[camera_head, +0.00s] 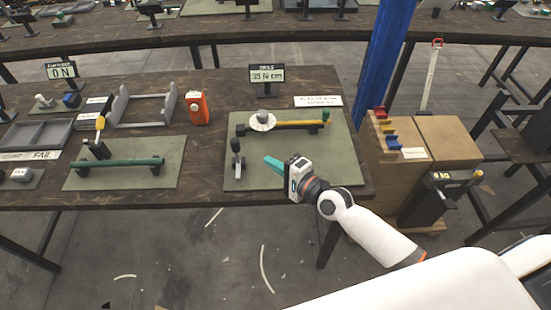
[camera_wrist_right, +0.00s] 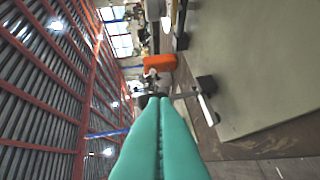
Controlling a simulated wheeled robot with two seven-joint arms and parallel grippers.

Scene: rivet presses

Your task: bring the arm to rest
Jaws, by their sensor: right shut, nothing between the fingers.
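My right gripper (camera_head: 268,160) reaches in from the lower right in the head view and hangs over the green-grey mat (camera_head: 285,180) at the table's front right. Its teal fingers point left and are shut with nothing between them. The two fingers (camera_wrist_right: 158,125) lie side by side in the right wrist view. A small dark lever stand (camera_head: 236,158) is on the mat just left of the fingertips, apart from them in the head view. My left gripper does not show.
Behind the gripper are a yellow bar (camera_head: 295,124) with a white dial (camera_head: 262,121) and a display reading 35 N cm (camera_head: 267,74). An orange device (camera_head: 198,108) stands to the left.

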